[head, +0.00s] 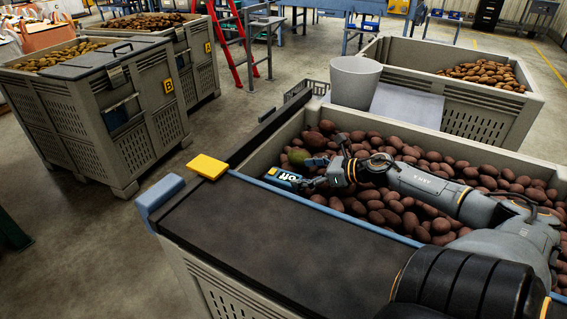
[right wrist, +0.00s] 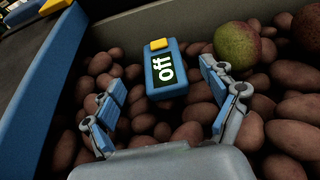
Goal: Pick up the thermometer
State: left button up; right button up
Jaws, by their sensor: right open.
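The thermometer is a blue handheld device (head: 283,178) with a yellow button and a dark display reading "off". It lies on the potatoes near the blue inner edge of the crate, and shows whole in the right wrist view (right wrist: 166,75). My right gripper (head: 312,172) is over the potatoes just beside the thermometer. In the right wrist view its two blue-padded fingers (right wrist: 161,95) are spread wide, with the thermometer ahead between them. The gripper is open and empty. My left gripper is in neither view.
A greenish-red round item (right wrist: 237,45) lies on the potatoes (head: 410,210) near the right finger. The crate's dark belt-like top (head: 270,235), with a yellow block (head: 208,167), borders the near side. A grey bucket (head: 355,82) stands behind. Other crates (head: 90,115) stand left.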

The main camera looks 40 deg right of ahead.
aim_at(276, 173)
jog(key=x, duration=0.3)
jog(key=shift+w+b, duration=0.15)
jog(key=shift+b, duration=0.15)
jog(key=shift+x, duration=1.1)
jog(key=shift+r+p+x, duration=0.2)
jog(key=shift+p+x, duration=0.15)
jog(key=shift+x, duration=1.5)
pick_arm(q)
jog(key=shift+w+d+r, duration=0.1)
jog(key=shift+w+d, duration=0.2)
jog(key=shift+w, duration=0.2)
pick_arm(e)
jog(key=shift+x, duration=0.9)
jog(key=shift+c, duration=0.4)
jog(key=c, duration=1.3)
